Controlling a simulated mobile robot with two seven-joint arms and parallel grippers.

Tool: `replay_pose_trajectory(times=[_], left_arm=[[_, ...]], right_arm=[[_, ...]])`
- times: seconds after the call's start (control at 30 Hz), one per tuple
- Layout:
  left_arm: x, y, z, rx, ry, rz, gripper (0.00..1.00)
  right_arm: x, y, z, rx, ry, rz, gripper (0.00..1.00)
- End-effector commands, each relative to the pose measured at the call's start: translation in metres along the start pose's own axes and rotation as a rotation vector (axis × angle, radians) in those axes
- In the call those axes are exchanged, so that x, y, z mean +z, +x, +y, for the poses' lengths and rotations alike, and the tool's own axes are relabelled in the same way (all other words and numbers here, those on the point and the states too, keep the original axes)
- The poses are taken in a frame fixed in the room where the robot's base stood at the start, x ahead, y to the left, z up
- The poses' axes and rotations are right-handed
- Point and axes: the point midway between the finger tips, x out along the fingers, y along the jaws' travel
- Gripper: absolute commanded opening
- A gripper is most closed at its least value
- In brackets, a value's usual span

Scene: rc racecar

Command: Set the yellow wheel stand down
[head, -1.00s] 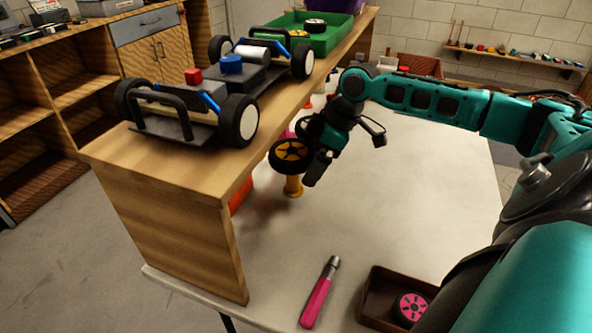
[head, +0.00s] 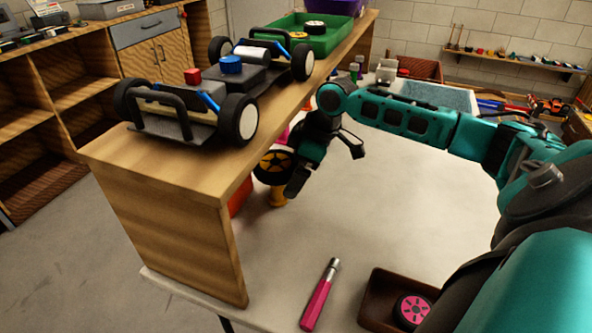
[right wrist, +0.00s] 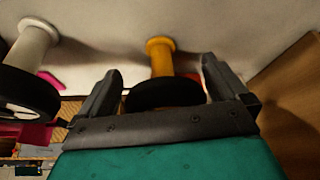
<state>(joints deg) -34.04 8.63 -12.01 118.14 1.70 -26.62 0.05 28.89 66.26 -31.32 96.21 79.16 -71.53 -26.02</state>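The yellow wheel stand is a yellow post (head: 278,197) with a black, yellow-spoked wheel (head: 273,166) on it, beside the wooden bench. My right gripper (head: 292,172) is at the wheel; one finger hides part of it. The post (right wrist: 160,60) points away from the gripper toward the pale tabletop. Whether its foot touches the table is unclear. My left gripper is in neither view.
The raised wooden bench (head: 165,165) carries a model car (head: 225,85) and a green bin (head: 320,42). A pink-handled tool (head: 318,303) and a brown tray (head: 372,305) lie nearer on the table. A white stand (right wrist: 32,45) with a wheel is close at left in the wrist view.

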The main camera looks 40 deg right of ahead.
Motion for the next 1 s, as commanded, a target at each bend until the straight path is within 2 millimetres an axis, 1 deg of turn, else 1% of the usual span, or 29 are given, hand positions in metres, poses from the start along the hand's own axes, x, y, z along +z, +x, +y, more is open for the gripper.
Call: replay_pose_trajectory(times=[0.17,0.27,0.37,0.47,0.5,0.6,0.9,1.0], left_arm=[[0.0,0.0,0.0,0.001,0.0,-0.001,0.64],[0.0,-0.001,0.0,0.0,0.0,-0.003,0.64],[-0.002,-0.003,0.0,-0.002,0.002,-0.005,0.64],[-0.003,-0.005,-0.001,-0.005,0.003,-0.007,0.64],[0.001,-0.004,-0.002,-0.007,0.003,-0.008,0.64],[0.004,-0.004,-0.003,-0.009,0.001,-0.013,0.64],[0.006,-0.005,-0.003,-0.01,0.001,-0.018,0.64],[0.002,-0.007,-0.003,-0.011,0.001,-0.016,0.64]], right_arm=[[0.0,-0.003,0.0,0.001,0.0,0.0,1.0],[0.0,-0.014,0.0,0.001,0.0,0.0,1.0],[0.0,-0.032,0.001,0.003,0.0,-0.002,1.0],[-0.001,-0.056,0.001,0.003,0.0,-0.002,1.0],[0.01,-0.054,0.001,0.0,0.004,-0.008,1.0],[0.025,-0.059,0.001,0.0,0.004,-0.009,1.0],[0.058,-0.074,0.001,0.001,0.001,-0.009,1.0],[0.068,-0.079,0.0,-0.004,-0.001,-0.008,1.0]])
